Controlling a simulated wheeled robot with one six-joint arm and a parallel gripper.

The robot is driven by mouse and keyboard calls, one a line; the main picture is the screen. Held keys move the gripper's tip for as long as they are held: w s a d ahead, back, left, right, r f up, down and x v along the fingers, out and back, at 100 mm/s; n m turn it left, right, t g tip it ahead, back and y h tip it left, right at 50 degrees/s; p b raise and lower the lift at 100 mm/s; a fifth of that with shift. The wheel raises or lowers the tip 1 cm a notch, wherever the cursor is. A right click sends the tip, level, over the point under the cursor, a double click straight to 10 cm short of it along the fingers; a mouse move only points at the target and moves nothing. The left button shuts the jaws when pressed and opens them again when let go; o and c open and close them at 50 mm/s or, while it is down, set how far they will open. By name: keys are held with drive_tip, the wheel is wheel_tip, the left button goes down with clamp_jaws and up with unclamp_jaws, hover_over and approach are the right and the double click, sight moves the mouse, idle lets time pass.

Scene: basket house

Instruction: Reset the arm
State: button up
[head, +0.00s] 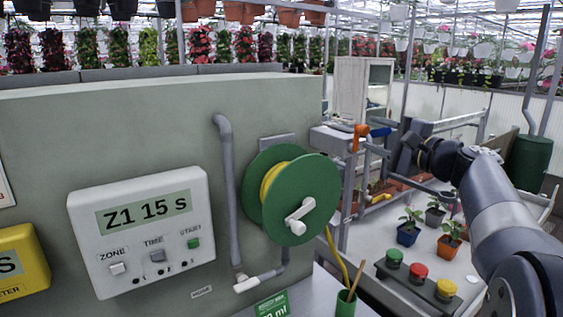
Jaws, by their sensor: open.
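My arm reaches in from the lower right, and its wrist points left toward the pipe frame. My gripper (404,152) is at the end of the wrist, in front of the pipes and beside the orange valve handle (361,131) and the blue valve handle (380,132). It is open, and I see nothing held in it. Its fingertips are small and dark against the background, so I cannot tell whether they touch the pipes.
A wall at left carries a white timer box (143,228) reading "Z1 15 s" and a green hose reel (318,190). Below my arm, a bench holds potted seedlings (407,228) and a panel with green, red and yellow buttons (418,272). A green barrel (530,160) stands at right.

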drive_tip(key=shift+w+a, duration=0.4)
drive_tip(key=shift+w, duration=0.15)
drive_tip(key=shift+s, duration=0.1)
